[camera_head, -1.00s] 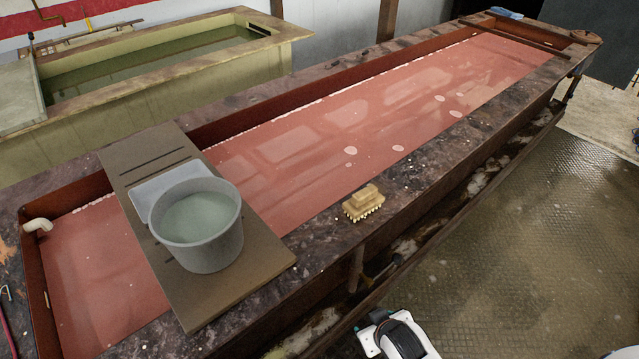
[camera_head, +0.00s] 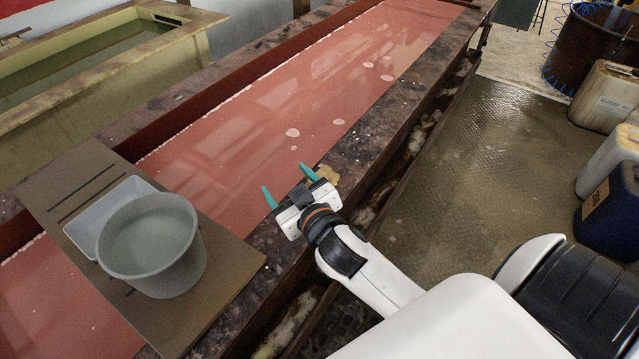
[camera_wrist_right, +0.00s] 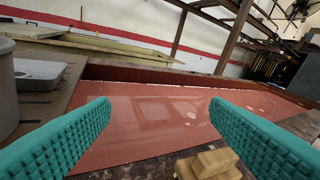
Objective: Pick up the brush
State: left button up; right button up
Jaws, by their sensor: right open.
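The tan brush (camera_head: 327,174) lies on the near rim of the long tank, mostly hidden behind my right gripper in the head view. In the right wrist view the brush (camera_wrist_right: 208,164) shows at the bottom edge, its lower part cut off, nearer the right finger. My right gripper (camera_head: 288,182) is open, with its two teal fingers wide apart and nothing between them. It is above the rim, beside the brush. It also shows in the right wrist view (camera_wrist_right: 160,112). My left gripper is not in view.
A grey bucket (camera_head: 152,245) of liquid stands on a brown board (camera_head: 225,262) across the tank, beside a pale tray (camera_head: 123,198). The tank (camera_head: 330,75) holds red liquid. Several containers, including a blue one (camera_head: 612,212), stand on the floor at right.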

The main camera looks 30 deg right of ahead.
jog(key=w+a+r+n+t+y, duration=0.2)
jog(key=a+r+n+y, duration=0.3)
jog(key=r+n+y, duration=0.15)
jog(key=w+a+r+n+t+y, duration=0.1)
jog(key=w+a+r+n+y, duration=0.2)
jog(key=a+r+n+y, duration=0.3)
jog(key=a+r+n+g+y, duration=0.1)
jog(key=a+n+g+y, duration=0.1)
jog(key=n+g+y, duration=0.3)
jog(key=n+g+h, duration=0.2)
jog(key=g+h, duration=1.2)
jog(key=h, duration=0.2)
send_over(320, 173)
notch_tip(320, 173, down, 10)
jog(key=f, duration=0.2)
jog(key=f+p, duration=0.1)
jog(key=f, duration=0.1)
jog(key=f+p, duration=0.1)
jog(key=f, duration=0.1)
jog(key=shift+w+a+f, duration=0.1)
jog(key=shift+w+f, duration=0.15)
jog(key=shift+w, duration=0.05)
jog(key=f+p, duration=0.2)
jog(key=f, duration=0.1)
jog(key=f+p, duration=0.1)
jog(key=shift+s+f, duration=0.35)
jog(key=shift+s, duration=0.05)
jog(key=shift+f, duration=0.4)
